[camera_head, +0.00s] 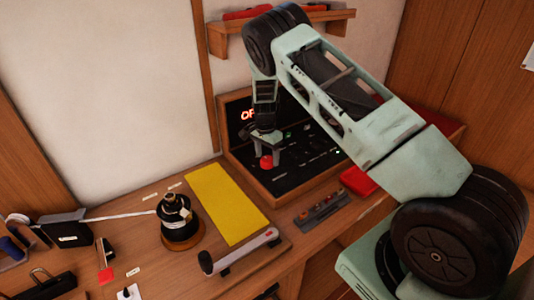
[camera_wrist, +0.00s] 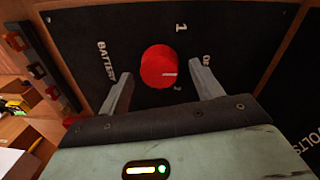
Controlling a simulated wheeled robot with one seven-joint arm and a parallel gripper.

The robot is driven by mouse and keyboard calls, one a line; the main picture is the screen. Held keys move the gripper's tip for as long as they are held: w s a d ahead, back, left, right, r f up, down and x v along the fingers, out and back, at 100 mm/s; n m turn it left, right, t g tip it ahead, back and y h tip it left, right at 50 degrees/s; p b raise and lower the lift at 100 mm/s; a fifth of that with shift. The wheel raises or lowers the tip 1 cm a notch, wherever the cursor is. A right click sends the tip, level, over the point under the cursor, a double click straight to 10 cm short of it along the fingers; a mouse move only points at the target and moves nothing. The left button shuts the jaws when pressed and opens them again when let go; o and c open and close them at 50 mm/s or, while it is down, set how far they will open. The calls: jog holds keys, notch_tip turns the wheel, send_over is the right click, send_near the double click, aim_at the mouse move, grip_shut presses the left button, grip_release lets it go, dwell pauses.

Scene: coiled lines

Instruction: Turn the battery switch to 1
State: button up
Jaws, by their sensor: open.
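The battery switch is a round red knob (camera_wrist: 158,66) on a black panel, with a short white mark on its face pointing to the right. In the wrist view the label "BATTERY" is at its left, "1" is above it, a partly hidden label starting with "O" is at its right, and a small "2" is just below. The knob also shows in the head view (camera_head: 266,162). My gripper (camera_wrist: 160,70) is open, with one finger on each side of the knob and a visible gap on both sides. In the head view my gripper (camera_head: 266,148) is right at the knob.
The black panel (camera_head: 290,178) carries a lit red display and small labels. A shelf (camera_head: 310,24) hangs above.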

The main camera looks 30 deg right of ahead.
jog(key=shift+f, duration=0.4)
jog(key=c, duration=1)
